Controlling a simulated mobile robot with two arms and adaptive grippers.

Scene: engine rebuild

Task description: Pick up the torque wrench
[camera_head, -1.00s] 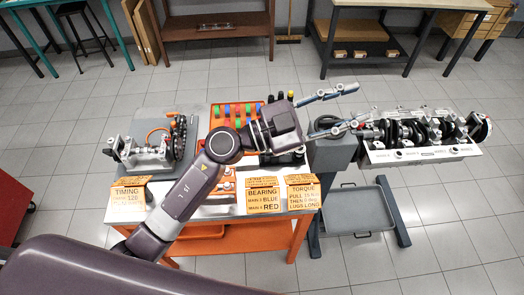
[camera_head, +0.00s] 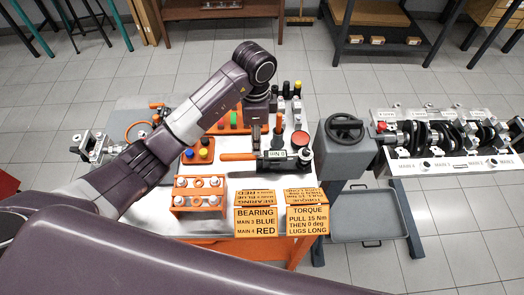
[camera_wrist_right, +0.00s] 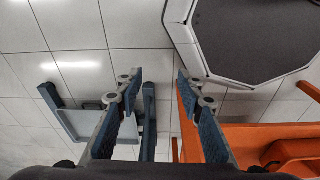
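The torque wrench (camera_head: 271,165) appears to be the long tool lying on the bench top in the head view. It has an orange handle to the left and a dark labelled body to the right. My left gripper (camera_head: 267,138) points down just behind the wrench, near its middle. Its two fingers look spread apart with nothing held. I cannot tell whether they touch the wrench. My right gripper (camera_wrist_right: 160,84) shows in its wrist view, open and empty above the floor.
An orange rack (camera_head: 200,202) and instruction cards (camera_head: 256,222) are at the bench front. Sockets and a red round tin (camera_head: 300,139) stand close behind the wrench. A grey stand with a handwheel (camera_head: 345,130) and crankshaft is to the right. Orange bench parts (camera_wrist_right: 245,137) lie right of my right gripper.

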